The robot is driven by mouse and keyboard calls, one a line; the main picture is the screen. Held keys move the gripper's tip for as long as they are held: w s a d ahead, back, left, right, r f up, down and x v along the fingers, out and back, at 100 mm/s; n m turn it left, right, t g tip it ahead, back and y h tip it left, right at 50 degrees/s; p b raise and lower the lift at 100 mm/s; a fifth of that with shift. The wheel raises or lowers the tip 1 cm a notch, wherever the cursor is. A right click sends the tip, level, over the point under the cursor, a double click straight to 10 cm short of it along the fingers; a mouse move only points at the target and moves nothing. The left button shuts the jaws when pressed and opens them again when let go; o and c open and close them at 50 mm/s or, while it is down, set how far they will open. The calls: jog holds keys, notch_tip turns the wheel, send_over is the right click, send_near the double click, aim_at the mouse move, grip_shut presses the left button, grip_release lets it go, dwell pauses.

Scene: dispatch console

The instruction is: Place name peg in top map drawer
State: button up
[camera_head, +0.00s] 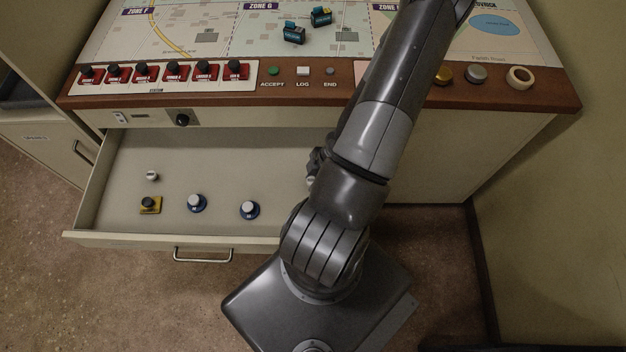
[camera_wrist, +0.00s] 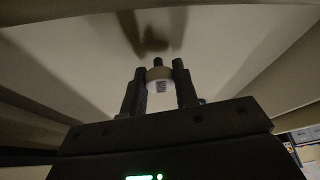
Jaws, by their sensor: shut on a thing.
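The top map drawer (camera_head: 130,241) is pulled open below the console top in the head view. My gripper (camera_wrist: 158,72) shows in the wrist view, with its fingers closed around the sides of a small peg (camera_wrist: 158,86). This peg has a pale round body with a small dark printed mark and a black knob. A broad pale surface lies beyond it with the gripper's shadow on it, and pale panels slope at both sides. In the head view my arm hides most of the gripper and the held peg.
The console (camera_head: 330,92) carries red switches, buttons and a tape roll (camera_head: 520,78).

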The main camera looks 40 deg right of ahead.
jog(key=shift+f, duration=0.35)
jog(key=shift+f, duration=0.15)
jog(key=o, duration=0.9)
jog(key=shift+o, duration=0.2)
jog(key=v, duration=1.2)
jog(key=shift+s+a+r, duration=0.1)
jog(key=shift+r, duration=0.15)
